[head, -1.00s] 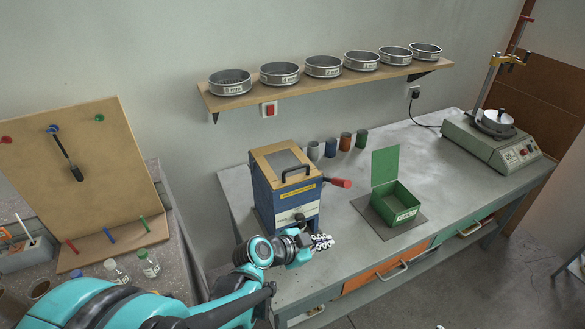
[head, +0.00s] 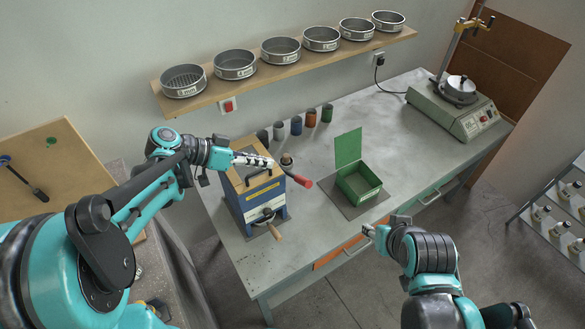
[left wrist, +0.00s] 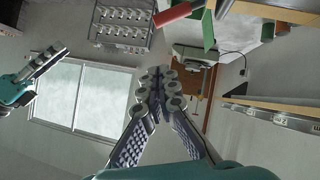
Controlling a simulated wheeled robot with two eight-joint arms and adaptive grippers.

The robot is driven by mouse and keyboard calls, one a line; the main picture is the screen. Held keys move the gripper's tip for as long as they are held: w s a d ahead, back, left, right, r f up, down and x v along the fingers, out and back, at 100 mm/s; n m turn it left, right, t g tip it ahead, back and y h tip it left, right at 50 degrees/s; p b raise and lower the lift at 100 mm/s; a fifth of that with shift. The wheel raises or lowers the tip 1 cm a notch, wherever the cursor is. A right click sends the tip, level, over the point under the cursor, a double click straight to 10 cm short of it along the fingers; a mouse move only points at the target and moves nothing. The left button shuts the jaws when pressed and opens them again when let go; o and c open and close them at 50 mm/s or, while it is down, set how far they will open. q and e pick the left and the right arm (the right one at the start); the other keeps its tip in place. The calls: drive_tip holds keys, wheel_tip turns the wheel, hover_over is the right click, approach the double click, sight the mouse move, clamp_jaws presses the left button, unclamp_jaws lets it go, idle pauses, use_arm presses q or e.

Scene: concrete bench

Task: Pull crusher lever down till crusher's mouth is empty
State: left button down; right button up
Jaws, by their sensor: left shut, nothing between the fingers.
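The crusher (head: 251,215) is a blue box with a wooden top, standing on the left part of the bench. Its lever, a bar with a red grip (head: 302,183), sticks out to the right; the grip also shows in the left wrist view (left wrist: 176,14). My left gripper (head: 268,161) is shut and empty above the crusher's top, behind and left of the red grip, apart from it. Its fingertips meet in the left wrist view (left wrist: 156,78). The mouth and its contents cannot be made out. My right gripper (head: 369,231) is in front of the bench, its opening unclear.
A green open-lidded box (head: 359,186) sits on a dark mat right of the crusher. Several small cups (head: 296,126) stand behind. A shelf of sieves (head: 282,67) hangs above; a sieve shaker (head: 452,107) stands far right.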

use_arm(q)
drive_tip(key=shift+s, duration=0.1)
drive_tip(key=shift+d, duration=0.1)
drive_tip(key=s+a+f+b+x, duration=0.1)
drive_tip(key=f+x, duration=0.1)
drive_tip(key=x, duration=1)
drive_tip(key=shift+d+f+b, duration=0.3)
drive_tip(key=shift+f, duration=0.15)
drive_tip(key=shift+s, duration=0.1)
